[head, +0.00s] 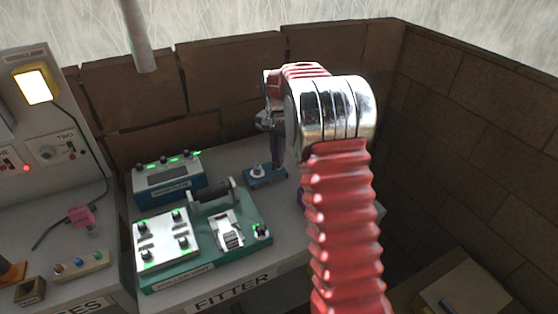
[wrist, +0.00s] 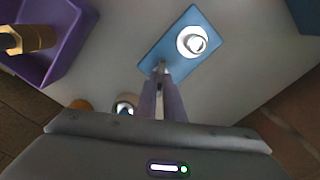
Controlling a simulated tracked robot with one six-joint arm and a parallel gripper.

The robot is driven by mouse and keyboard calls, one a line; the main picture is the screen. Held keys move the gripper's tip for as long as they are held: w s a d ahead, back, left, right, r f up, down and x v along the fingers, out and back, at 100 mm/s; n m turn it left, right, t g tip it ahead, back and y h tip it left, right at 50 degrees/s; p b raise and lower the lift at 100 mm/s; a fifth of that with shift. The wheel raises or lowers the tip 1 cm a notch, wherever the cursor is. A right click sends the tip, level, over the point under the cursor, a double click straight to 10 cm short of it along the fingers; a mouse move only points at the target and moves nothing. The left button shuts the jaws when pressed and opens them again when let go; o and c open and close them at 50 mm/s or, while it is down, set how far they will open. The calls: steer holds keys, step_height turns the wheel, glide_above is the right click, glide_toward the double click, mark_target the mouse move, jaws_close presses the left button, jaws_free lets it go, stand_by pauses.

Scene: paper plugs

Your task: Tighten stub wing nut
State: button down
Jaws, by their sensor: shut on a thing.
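A blue plate (head: 268,178) lies on the bench below my gripper, with a round pale base and a short stub (head: 257,171) on it. The wrist view shows the blue plate (wrist: 165,48) and the stub (wrist: 194,42) from above. My gripper (wrist: 160,70) points down over the plate's near edge, to the lower left of the stub in the wrist view. Its fingers are closed together on a small grey metal piece (wrist: 161,65), which looks like the wing nut. The fingers hide most of it, and the stub stands apart from the fingertips.
A purple bin (wrist: 68,50) with a brass-coloured piece (wrist: 30,39) stands left in the wrist view. A green fixture (head: 190,270) and a blue box (head: 168,185) stand left of the plate in the head view. A brick wall (head: 225,100) runs behind the bench.

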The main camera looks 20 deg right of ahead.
steer(key=m, duration=0.6)
steer(key=shift+m, duration=0.4)
steer(key=c, duration=2)
jaws_free()
steer(key=shift+r, duration=0.15)
steer(key=shift+r, duration=1.85)
steer(key=shift+f, duration=0.1)
steer(key=shift+f, duration=1.9)
